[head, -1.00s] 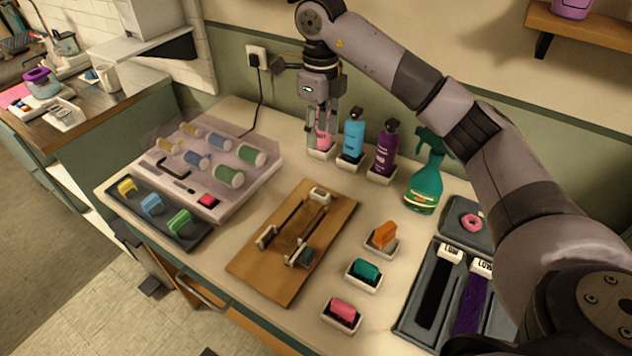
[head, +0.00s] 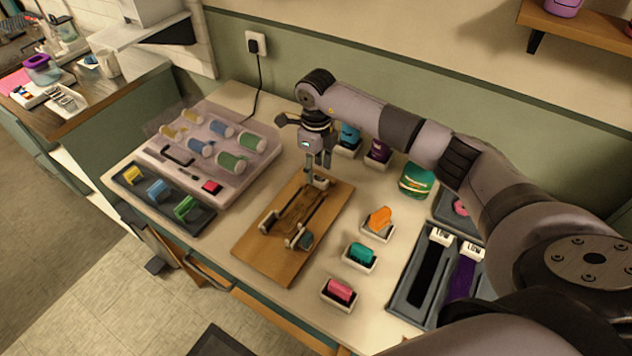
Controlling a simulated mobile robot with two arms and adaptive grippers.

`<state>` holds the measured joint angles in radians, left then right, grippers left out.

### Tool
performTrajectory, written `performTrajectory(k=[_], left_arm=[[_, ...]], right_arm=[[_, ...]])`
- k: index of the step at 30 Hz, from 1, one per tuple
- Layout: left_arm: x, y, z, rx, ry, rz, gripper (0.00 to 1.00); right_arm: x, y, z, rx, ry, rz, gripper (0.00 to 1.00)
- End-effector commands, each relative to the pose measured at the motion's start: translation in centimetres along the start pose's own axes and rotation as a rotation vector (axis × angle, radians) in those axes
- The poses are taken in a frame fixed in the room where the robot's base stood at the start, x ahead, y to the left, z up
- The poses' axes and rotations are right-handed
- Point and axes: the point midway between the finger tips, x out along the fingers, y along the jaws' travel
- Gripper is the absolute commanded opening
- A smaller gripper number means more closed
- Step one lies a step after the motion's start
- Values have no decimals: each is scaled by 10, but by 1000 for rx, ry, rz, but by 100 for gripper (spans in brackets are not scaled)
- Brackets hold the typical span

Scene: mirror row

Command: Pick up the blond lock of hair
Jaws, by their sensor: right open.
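I cannot make out a clearly blond lock of hair. A brownish, lock-like strip (head: 294,211) lies between the dark rails on the wooden board (head: 262,262), and its exact nature is unclear. A black lock (head: 428,272) and a purple lock (head: 461,278) lie in the grey tray (head: 398,304) at the right. My right gripper (head: 318,176) is open, pointing down at the far end of the board, near the white end block there. Whether it touches the block is unclear. My left gripper is out of view.
Orange (head: 380,218), teal (head: 360,253) and pink (head: 340,289) items sit in small white trays right of the board. A roller case (head: 232,187) is at the left.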

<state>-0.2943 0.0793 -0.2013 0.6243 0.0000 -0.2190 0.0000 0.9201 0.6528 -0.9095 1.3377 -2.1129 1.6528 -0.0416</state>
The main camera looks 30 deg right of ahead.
Motion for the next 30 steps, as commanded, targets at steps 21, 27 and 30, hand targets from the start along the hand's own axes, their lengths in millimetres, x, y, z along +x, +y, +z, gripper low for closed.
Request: performTrajectory(k=[21,27,30], left_arm=[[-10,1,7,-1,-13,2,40],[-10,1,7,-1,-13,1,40],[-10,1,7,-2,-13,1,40]], right_arm=[[26,1,1,0,0,0,27],[26,1,1,0,0,0,13],[26,1,1,1,0,0,7]])
